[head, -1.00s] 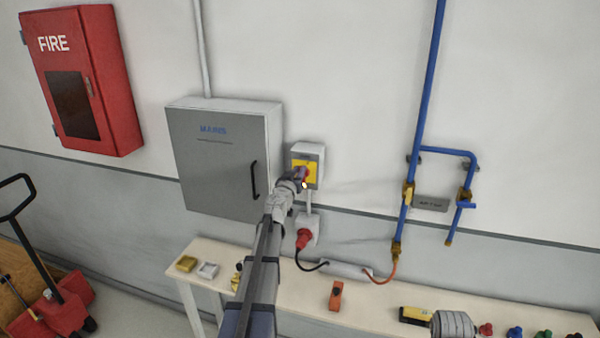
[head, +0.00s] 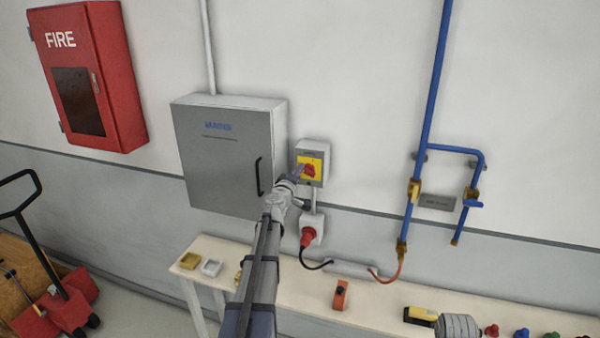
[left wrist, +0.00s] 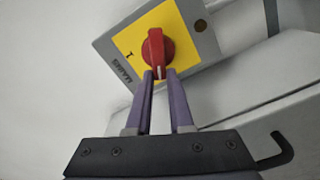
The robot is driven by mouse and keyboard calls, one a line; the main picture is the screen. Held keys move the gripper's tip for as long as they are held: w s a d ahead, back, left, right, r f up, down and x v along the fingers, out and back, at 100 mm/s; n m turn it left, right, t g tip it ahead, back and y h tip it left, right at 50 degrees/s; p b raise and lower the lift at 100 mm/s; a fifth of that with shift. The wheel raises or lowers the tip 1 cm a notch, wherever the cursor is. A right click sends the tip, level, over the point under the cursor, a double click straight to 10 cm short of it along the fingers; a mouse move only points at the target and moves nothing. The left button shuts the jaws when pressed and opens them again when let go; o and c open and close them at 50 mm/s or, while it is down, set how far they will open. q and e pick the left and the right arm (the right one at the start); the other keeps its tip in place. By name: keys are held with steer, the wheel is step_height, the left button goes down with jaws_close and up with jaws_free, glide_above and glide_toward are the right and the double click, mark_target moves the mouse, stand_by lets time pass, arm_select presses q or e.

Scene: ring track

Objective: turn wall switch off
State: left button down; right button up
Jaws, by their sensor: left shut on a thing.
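The wall switch is a grey box (head: 312,149) with a yellow plate and a red rotary knob (head: 310,171), mounted right of the MAINS cabinet. In the left wrist view the knob (left wrist: 155,50) stands upright in the picture, its white-marked end down, and an "I" shows to its left on the yellow plate (left wrist: 180,30). My left gripper (head: 299,172) is at the knob's left side in the head view. My right gripper does not show.
The grey cabinet (head: 222,160) with a black handle stands close left of the switch. A socket with a red plug (head: 308,236) is below. Blue pipes (head: 428,120) run to the right. A bench (head: 380,298) with small items is underneath.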

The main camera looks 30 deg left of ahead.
arm_select(q)
steer(key=n, duration=0.2)
steer(key=f+n+b, duration=0.1)
steer(key=n, duration=0.1)
steer(key=shift+s+a+n, duration=0.1)
steer(key=shift+n, duration=0.3)
steer(key=shift+f, duration=0.1)
stand_by(0.3)
steer(key=c, duration=0.8)
jaws_free()
steer(key=v, duration=0.7)
steer(key=shift+s, duration=0.4)
